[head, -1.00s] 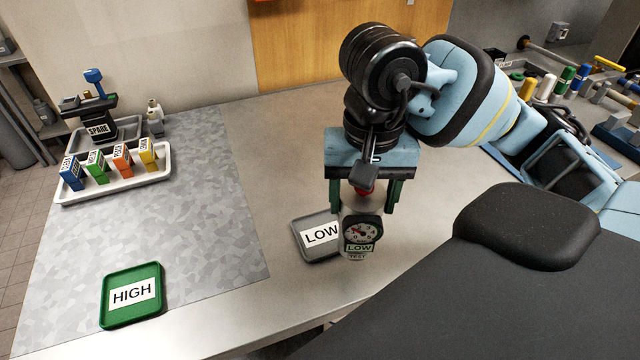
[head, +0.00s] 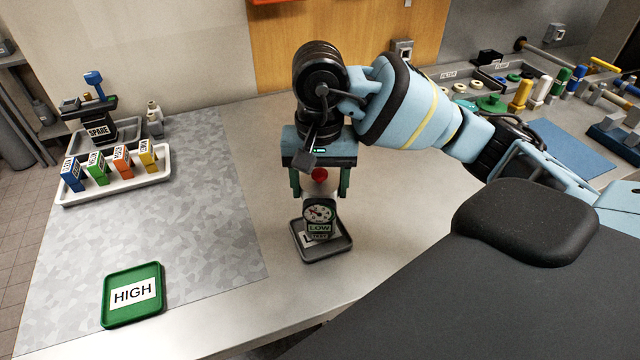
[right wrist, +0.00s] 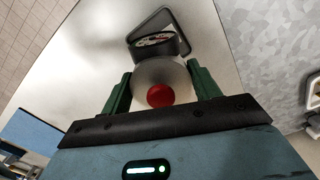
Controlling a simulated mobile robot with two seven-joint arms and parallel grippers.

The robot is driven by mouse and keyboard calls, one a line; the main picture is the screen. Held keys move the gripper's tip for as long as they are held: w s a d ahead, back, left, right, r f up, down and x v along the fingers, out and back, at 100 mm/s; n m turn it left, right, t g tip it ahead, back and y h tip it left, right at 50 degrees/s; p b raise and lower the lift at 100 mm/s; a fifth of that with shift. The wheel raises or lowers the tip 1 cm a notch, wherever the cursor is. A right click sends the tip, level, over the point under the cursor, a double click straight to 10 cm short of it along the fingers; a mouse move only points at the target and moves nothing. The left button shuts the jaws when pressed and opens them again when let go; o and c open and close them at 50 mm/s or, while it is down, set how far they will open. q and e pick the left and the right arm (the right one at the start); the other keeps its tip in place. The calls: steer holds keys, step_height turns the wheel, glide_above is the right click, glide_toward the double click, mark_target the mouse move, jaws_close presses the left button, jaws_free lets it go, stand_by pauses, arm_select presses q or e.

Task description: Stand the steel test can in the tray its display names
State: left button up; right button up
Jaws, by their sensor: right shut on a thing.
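The steel test can (head: 319,222) has a red knob on top, a dial, and a display that reads LOW. My right gripper (head: 320,186) is shut on its upper part and holds it upright over the grey tray (head: 336,249). The can hides most of that tray's label, and I cannot tell if its base touches the tray floor. In the right wrist view the can (right wrist: 152,72) sits between the green fingers (right wrist: 161,88), with the tray (right wrist: 135,37) beyond it. The green tray (head: 118,319) labelled HIGH lies front left. My left gripper is not in view.
Coloured bottles and parts fill the far right. The counter between the HIGH tray and the can is clear.

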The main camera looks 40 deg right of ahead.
steer(key=shift+f, duration=0.35)
steer(key=shift+f, duration=0.15)
steer(key=o, duration=1.3)
steer(key=shift+c, duration=0.2)
